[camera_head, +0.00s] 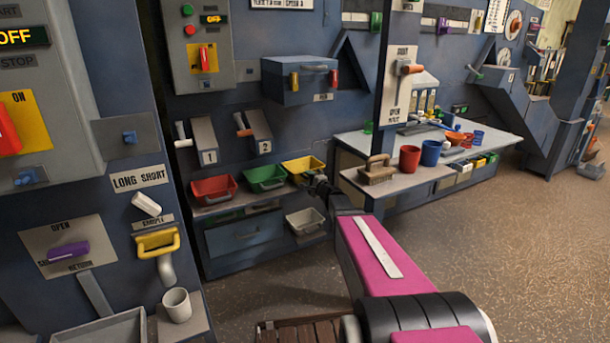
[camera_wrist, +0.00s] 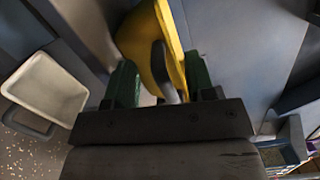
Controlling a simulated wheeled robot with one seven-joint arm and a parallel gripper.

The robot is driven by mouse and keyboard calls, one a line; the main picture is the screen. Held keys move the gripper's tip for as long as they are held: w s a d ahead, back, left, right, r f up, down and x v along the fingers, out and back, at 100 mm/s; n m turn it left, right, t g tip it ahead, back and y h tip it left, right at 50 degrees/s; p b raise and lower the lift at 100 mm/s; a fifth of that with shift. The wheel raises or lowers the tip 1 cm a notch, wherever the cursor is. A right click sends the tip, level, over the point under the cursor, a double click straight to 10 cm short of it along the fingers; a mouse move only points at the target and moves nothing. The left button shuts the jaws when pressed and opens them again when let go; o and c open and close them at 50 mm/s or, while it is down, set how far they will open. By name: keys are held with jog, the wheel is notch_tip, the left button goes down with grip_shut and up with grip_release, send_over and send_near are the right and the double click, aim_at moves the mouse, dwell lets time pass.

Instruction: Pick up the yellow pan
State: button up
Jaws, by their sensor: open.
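The yellow pan (camera_head: 302,166) sits at the right end of a row of coloured pans on the shelf in the head view. My gripper (camera_head: 318,183) is at its front right side, partly dark against the cabinet. In the wrist view the yellow pan (camera_wrist: 143,38) is straight ahead, with a grey curved handle (camera_wrist: 160,68) pointing toward me. My open gripper (camera_wrist: 160,80) has one green-padded finger on each side of the pan's near edge and handle. I cannot tell whether either finger touches the pan.
A green pan (camera_head: 266,178) and a red pan (camera_head: 214,189) stand left of the yellow one. A white pan (camera_head: 305,220) is on the lower level and shows in the wrist view (camera_wrist: 47,92). A bench (camera_head: 440,178) with cups and a brush (camera_head: 377,170) stands to the right.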

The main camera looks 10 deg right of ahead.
jog(key=x, duration=0.2)
jog(key=shift+w+a, duration=0.1)
jog(key=shift+w, duration=0.15)
jog(key=shift+c, duration=0.3)
grip_shut()
jog(key=shift+s, duration=0.1)
jog(key=shift+r, duration=0.15)
